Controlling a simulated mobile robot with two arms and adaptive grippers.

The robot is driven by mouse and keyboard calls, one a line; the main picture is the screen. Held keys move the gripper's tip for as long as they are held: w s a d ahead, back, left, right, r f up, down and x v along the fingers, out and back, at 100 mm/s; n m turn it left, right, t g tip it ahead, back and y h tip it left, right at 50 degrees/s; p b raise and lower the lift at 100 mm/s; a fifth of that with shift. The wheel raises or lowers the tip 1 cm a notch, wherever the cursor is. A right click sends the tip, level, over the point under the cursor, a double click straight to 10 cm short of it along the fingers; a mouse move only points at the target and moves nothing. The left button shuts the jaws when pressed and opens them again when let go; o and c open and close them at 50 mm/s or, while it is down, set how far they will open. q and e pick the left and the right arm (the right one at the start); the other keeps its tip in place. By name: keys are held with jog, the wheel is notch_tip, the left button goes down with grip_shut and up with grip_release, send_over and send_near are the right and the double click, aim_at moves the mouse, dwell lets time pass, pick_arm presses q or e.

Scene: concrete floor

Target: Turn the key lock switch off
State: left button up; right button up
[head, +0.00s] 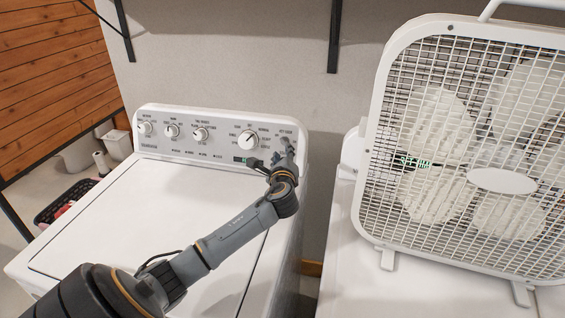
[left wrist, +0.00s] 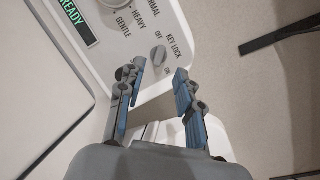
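The key lock switch (left wrist: 158,56) is a small grey knob at the panel's corner in the left wrist view. The words KEY LOCK, OFF and ON are printed around it; I cannot tell for sure which word it points to. My left gripper (left wrist: 160,72) is open, its two blue-padded fingers apart on either side of the knob's line, seemingly short of it, with nothing between them. In the head view my left gripper (head: 287,150) is at the right end of the washer's control panel (head: 219,146) and hides the knob there. My right gripper is not in view.
The white washer's lid (head: 150,205) lies below my left arm. Other dials, such as the large cycle knob (head: 248,140), sit left of the gripper. A white box fan (head: 375,180) stands on a white surface at right. The wall behind has black brackets (head: 334,35).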

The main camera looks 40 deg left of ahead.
pick_arm(q)
jog(key=v, duration=0.5)
jog(key=shift+s+d, duration=0.25)
jog(key=shift+r, duration=0.1)
